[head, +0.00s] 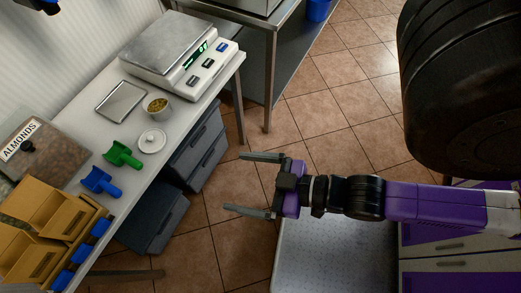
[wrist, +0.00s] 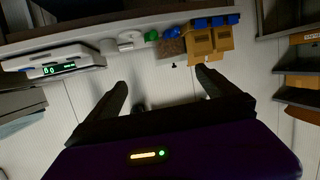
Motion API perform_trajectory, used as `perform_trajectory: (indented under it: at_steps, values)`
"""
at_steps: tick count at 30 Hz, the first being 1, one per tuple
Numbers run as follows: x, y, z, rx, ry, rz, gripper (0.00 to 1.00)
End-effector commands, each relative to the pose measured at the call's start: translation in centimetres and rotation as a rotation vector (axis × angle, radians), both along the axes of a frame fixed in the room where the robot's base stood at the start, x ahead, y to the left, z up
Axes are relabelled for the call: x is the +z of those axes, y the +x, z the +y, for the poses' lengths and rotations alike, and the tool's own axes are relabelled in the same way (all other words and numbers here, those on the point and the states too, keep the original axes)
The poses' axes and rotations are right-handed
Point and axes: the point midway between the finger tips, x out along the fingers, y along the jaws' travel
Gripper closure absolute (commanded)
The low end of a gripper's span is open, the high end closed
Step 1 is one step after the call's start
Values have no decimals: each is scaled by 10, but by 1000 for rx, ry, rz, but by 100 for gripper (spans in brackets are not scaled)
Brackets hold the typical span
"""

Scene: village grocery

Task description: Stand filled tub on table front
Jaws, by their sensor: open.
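A small round tub (head: 157,106) with brownish-yellow contents stands upright on the white table (head: 181,123), in front of the scale. A white lid (head: 152,141) with a knob lies beside it, off the tub. My gripper (head: 248,183) is open and empty in the head view, out over the floor to the right of the table and apart from the tub. In the wrist view my gripper's fingers (wrist: 160,88) are spread with nothing between them. The table's row of things shows beyond the fingers there; the tub's contents cannot be made out.
A digital scale (head: 179,52) with a lit green display stands at the table's back end. A metal tray (head: 121,101), a green scoop (head: 122,155), a blue scoop (head: 100,182), an almonds bin (head: 45,150) and yellow bins (head: 45,222) crowd the table. Grey drawers (head: 197,146) sit below.

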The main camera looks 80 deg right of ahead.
Motion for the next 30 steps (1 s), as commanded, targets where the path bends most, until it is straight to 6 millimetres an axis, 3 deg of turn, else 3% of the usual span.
perform_trajectory:
  at_steps: [3, 9, 30]
  values:
    - [26, -25, 11, 25, 9, -5, 2]
    - [49, -39, 17, 39, 14, -17, 2]
    - [50, -39, 17, 39, 14, -18, 2]
